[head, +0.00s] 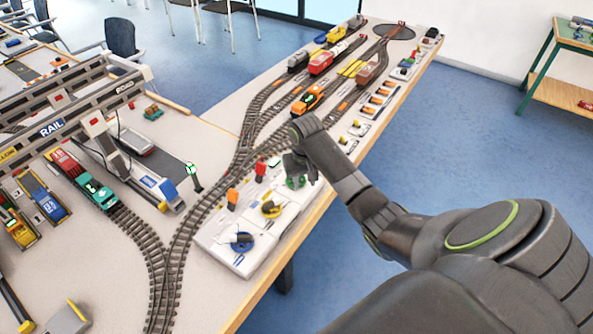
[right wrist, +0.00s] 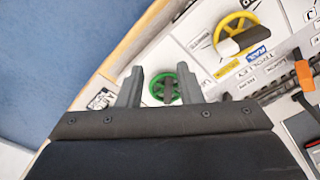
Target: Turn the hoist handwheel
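Three handwheels sit on the white control panel (head: 220,250) at the table's edge: blue (head: 243,244), yellow (head: 272,209) and green (head: 291,183). I cannot read which is marked hoist. A label seeming to read "TROLLEY" lies by the yellow wheel (right wrist: 236,32) in the right wrist view. My right gripper (head: 297,172) is over the green wheel. In the right wrist view its fingers (right wrist: 159,72) are open, with the green wheel (right wrist: 158,88) showing between them. Contact cannot be told. My left gripper is out of view.
Orange (head: 233,196) and red (head: 261,168) levers stand on the panel's far side, near the tracks (head: 180,235). A gantry crane (head: 75,115) spans the tracks and wagons on the left. An orange locomotive (head: 307,99) stands beyond my gripper. Blue floor is open to the right.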

